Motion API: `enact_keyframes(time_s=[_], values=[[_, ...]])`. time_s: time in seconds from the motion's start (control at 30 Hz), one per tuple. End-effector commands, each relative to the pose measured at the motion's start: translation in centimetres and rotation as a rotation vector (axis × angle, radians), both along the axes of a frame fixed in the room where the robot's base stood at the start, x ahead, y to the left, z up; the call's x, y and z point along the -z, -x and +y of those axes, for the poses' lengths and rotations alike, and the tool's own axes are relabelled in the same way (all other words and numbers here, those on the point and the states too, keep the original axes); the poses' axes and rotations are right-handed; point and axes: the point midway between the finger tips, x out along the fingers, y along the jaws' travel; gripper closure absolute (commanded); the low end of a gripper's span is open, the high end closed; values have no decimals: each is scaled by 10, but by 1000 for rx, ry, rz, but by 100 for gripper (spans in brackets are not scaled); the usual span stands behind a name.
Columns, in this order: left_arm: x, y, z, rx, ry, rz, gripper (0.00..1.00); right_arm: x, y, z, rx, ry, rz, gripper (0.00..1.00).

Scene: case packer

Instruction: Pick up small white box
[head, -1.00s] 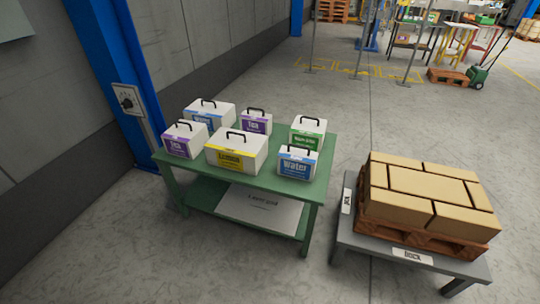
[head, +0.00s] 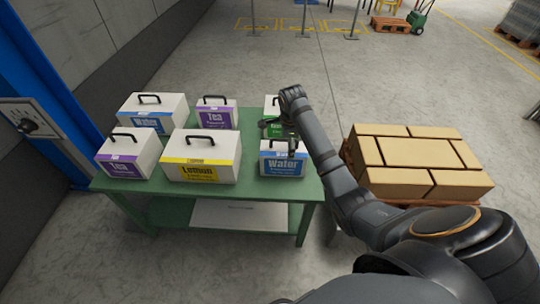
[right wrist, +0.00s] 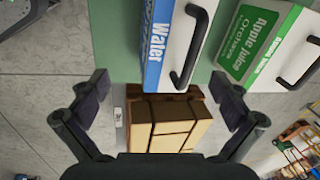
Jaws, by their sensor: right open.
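Several white boxes with black handles stand on a green table. A small white box with a blue Water label (head: 282,167) stands at the table's front right. A green-labelled small box (head: 271,103) is behind it, partly hidden by my right arm. My right gripper (head: 283,131) is open above these two boxes. In the right wrist view, the open gripper (right wrist: 163,98) has nothing between its fingers. There, the Water box (right wrist: 178,60) and the green Apple Juice box (right wrist: 265,50) lie beyond the fingertips, apart from them. My left gripper is not in view.
Purple Tea boxes (head: 215,115) (head: 130,157), a larger yellow Lemon box (head: 200,158) and a larger blue Water box (head: 152,113) share the green table (head: 250,190). Brown cartons (head: 415,163) on a pallet stand to the right. A blue column (head: 40,85) is at the left.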

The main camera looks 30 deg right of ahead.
Motion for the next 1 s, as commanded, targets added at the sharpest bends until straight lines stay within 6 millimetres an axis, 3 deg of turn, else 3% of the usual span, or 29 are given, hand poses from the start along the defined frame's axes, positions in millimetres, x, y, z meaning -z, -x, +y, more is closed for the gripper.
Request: enact_keyframes(time_s=[0.1,0.27,0.53,0.83,1.0], values=[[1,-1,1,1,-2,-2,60,-17,-9,-6,110,-22,-9,0],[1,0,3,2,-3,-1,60,-21,-10,-8,155,-32,-9,0],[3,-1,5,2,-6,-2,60,21,-17,-12,151,-32,-6,0],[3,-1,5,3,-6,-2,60,38,-21,-13,151,-32,-7,0],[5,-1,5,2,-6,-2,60,68,-28,-15,150,-32,-6,0]])
